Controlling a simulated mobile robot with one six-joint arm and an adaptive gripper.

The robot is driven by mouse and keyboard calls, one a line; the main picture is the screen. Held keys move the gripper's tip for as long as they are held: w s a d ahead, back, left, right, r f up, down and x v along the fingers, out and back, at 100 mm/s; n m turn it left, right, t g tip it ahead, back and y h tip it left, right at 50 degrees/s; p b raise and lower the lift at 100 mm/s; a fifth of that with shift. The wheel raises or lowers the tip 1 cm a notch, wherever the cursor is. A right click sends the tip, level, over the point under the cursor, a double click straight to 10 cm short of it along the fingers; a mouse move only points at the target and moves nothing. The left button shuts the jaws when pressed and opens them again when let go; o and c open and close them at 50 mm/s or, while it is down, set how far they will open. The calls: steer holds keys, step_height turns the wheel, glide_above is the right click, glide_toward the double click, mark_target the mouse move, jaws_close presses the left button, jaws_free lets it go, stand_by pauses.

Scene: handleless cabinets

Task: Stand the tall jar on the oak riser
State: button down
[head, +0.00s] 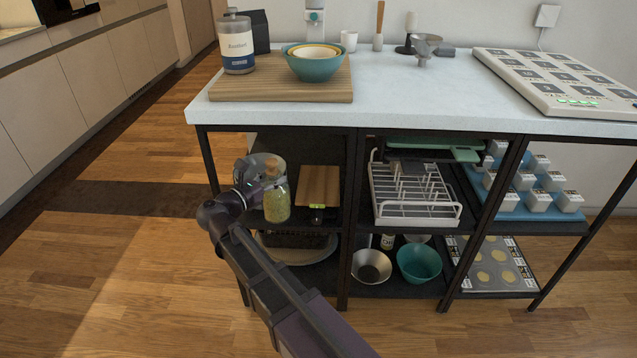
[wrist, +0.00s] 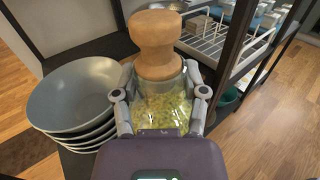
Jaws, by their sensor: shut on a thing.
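The tall jar (head: 277,205) is clear glass with yellow-green contents and a thick cork stopper; it also shows in the wrist view (wrist: 165,107). My gripper (head: 268,197) is shut on the jar's sides below the cork, with a finger on each side in the wrist view (wrist: 160,95). The jar is roughly upright at the left bay's middle shelf. I cannot tell whether its base touches the shelf. A low wooden platform (head: 230,91), apparently the oak riser, lies on the left of the white countertop. A labelled bottle (head: 237,45) and stacked bowls (head: 315,67) stand on it.
A stack of grey bowls (wrist: 75,97) is close left of the jar. A dark frame post (wrist: 230,65) is to its right. A wooden block (head: 318,186) and a white wire rack (head: 415,195) are on the shelves. The riser's front middle has some bare room.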

steer(key=x, duration=1.3)
steer(key=shift+w, duration=0.15)
steer(key=shift+w+d, duration=0.1)
steer(key=shift+d, duration=0.05)
steer(key=x, duration=0.4)
steer(key=shift+w+d+f+b, duration=0.1)
steer(key=shift+w+f+b, duration=0.05)
steer(key=shift+f+b, duration=0.15)
steer(key=shift+f, duration=0.1)
steer(key=shift+c, duration=0.7)
jaws_free()
